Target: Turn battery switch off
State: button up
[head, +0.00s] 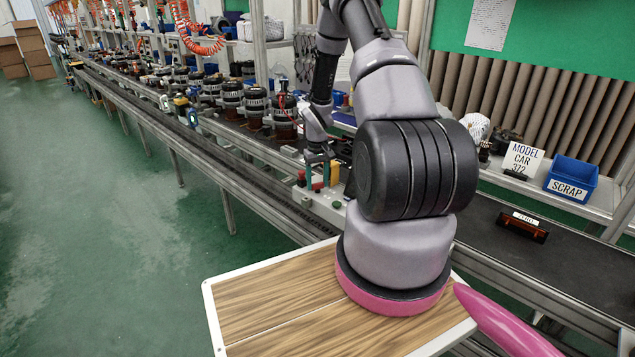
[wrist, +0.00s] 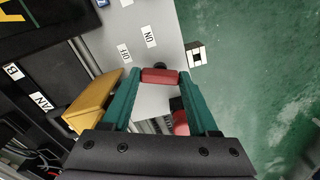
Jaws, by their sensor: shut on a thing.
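The battery switch has a red handle (wrist: 160,76) beside a grey panel (wrist: 155,20) with an OFF label (wrist: 124,53) and an ON label (wrist: 149,36). My gripper (wrist: 160,80) is shut on the red handle, with one teal finger on each side of it. A small black round part shows just past the handle, by the labels. The rest of the switch is hidden by the handle and fingers. In the head view my gripper (head: 320,165) is small and pointed down at the panel by the line, and the handle cannot be told apart clearly.
A yellow block (wrist: 93,100) stands close to the left finger. A second red part (wrist: 181,122) lies between the fingers, nearer the palm. Several alternators stand along the conveyor (head: 150,105). A blue SCRAP bin (head: 571,178) is at the right. Green floor left of the line is clear.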

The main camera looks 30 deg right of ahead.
jog(key=shift+n, duration=2.3)
jog(key=o, duration=1.4)
